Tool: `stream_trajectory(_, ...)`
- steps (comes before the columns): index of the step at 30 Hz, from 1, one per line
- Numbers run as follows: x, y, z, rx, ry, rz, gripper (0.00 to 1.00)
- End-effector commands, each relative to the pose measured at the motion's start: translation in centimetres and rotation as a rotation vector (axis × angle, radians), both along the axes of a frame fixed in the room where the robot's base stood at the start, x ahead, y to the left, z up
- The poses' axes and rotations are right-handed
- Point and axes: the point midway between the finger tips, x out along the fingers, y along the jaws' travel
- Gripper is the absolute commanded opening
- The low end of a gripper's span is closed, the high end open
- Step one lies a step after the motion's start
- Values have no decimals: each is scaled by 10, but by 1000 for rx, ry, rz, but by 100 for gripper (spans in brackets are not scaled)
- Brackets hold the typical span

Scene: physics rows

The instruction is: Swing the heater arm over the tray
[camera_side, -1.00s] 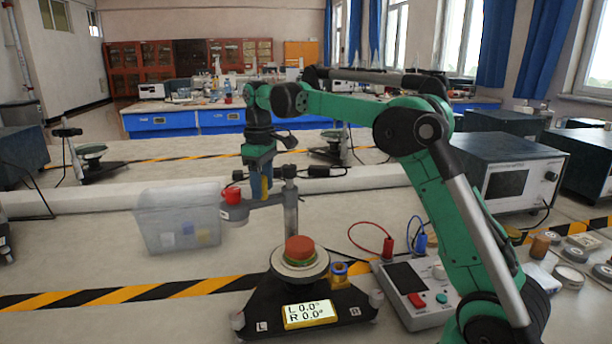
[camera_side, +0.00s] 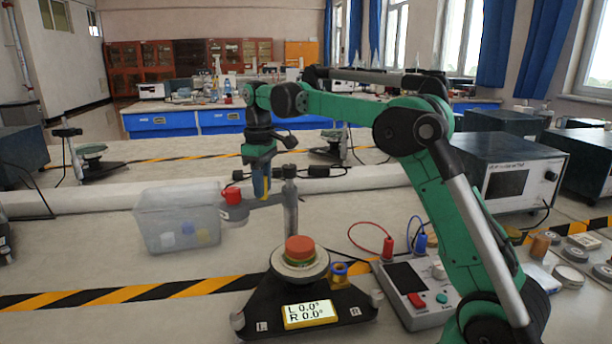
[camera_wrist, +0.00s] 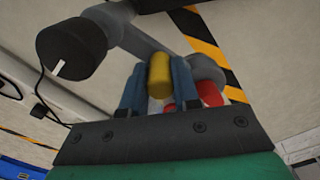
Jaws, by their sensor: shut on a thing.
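The grey heater arm (camera_side: 262,200) reaches left from its upright post (camera_side: 291,212). Its end, with a red cap (camera_side: 231,194), hangs left of the tray, not above it. The round tray (camera_side: 283,270) stands on a black base, carrying a red block with a green lower part (camera_side: 299,248). The base's display (camera_side: 309,314) reads L 0.0°, R 0.0°.
A clear plastic bin (camera_side: 178,222) with small blocks stands left of the heater arm's end. A control box (camera_side: 413,290) with red and blue leads is right of the base. A small blue-and-yellow piece (camera_side: 339,272) lies beside the tray.

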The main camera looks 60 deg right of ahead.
Motion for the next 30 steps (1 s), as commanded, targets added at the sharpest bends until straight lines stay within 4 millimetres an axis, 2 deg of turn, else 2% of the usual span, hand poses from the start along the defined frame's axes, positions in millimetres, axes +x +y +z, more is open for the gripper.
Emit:
stream_trajectory(21,0,1,0,0,0,9,0)
stream_trajectory(30,-7,4,0,1,0,125,0)
